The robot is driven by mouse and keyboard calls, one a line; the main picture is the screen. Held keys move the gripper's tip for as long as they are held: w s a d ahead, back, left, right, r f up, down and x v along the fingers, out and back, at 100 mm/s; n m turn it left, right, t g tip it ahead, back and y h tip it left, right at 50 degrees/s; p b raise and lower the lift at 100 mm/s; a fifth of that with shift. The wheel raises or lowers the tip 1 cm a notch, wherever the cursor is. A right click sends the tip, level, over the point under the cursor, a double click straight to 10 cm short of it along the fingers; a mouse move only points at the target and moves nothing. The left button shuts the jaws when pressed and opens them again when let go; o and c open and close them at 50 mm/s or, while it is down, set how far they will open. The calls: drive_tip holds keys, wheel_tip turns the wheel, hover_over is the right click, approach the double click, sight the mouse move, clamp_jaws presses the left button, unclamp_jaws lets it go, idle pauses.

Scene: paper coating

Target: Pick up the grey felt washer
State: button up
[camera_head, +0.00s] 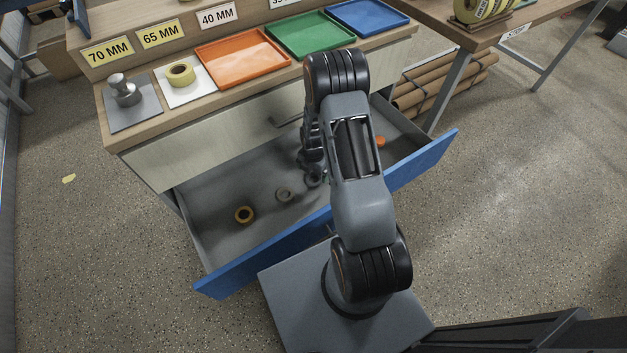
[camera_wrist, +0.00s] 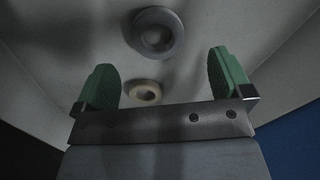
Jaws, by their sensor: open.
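The open drawer (camera_head: 215,245) holds several small rings. In the wrist view a thick grey ring (camera_wrist: 157,32) lies ahead of my fingertips, and a smaller cream ring (camera_wrist: 143,91) shows between the fingers. I cannot tell for sure which ring is the felt washer. My gripper (camera_wrist: 163,72) has green finger pads, spread apart and empty, above the drawer floor. In the head view my arm hides most of it.
The blue drawer front (camera_head: 425,163) and side walls bound the space. Above, the bench carries orange (camera_head: 243,56), green (camera_head: 304,34) and blue (camera_head: 368,16) trays.

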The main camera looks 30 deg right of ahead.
sight(313, 181)
wheel_tip(313, 181, down, 5)
drive_tip(key=shift+w+a+b, duration=0.1)
drive_tip(key=shift+b, duration=0.45)
drive_tip(key=shift+c, duration=0.5)
drive_tip(key=c, duration=0.9)
